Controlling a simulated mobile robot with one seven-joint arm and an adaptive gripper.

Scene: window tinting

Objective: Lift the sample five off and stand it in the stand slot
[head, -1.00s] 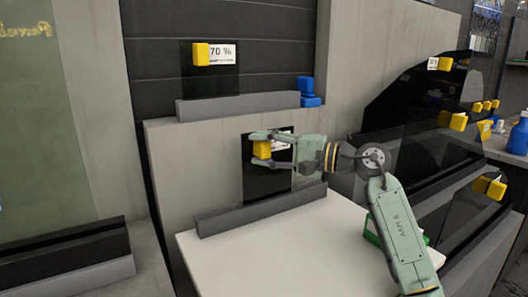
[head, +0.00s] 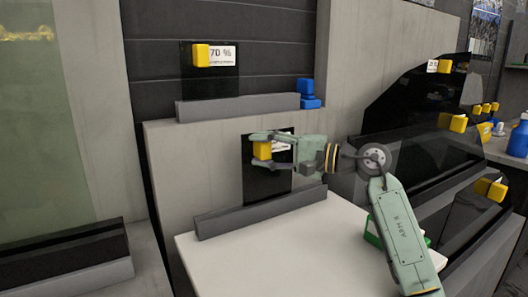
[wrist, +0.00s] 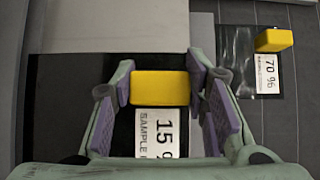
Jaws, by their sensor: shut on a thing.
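A dark tint sample (head: 265,182) with a yellow grip block (head: 262,151) is upright against the grey panel. My gripper (head: 263,147) is shut on the yellow block from the right. In the wrist view the block (wrist: 160,88) sits between my gripper's pads (wrist: 164,90), and the white label below it reads "15" and "SAMPLE", with the rest covered. A grey slotted stand (head: 262,212) lies along the white table just under the sample. The sample's bottom edge is at the stand's top; I cannot tell whether it is in the slot.
Another sample (head: 208,85), marked 70 %, stands in an upper grey stand (head: 237,107). A blue object (head: 309,94) is beside that stand. Dark window panes (head: 425,125) with yellow blocks are at right. The white table (head: 270,258) is clear in front.

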